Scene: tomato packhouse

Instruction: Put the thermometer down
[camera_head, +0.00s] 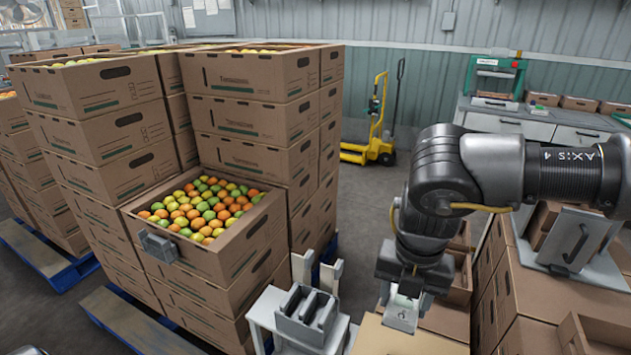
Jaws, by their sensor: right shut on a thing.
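My right gripper (402,314) points down at the lower right of the head view, its arm coming in from the right. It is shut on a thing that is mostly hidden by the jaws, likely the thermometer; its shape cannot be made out. The gripper is just above or at a brown cardboard surface (388,340), and I cannot tell whether the held thing touches it. A grey slotted holder (307,316) sits on a small white stand to the left of the gripper. My left gripper is not in view.
An open box of mixed tomatoes (255,232) tops a front stack, with a grey bracket (159,246) on its rim. Taller box stacks stand behind. Brown boxes (520,290) crowd the right. A yellow pallet jack (372,140) and a workbench (510,125) stand at the back; grey floor is clear between.

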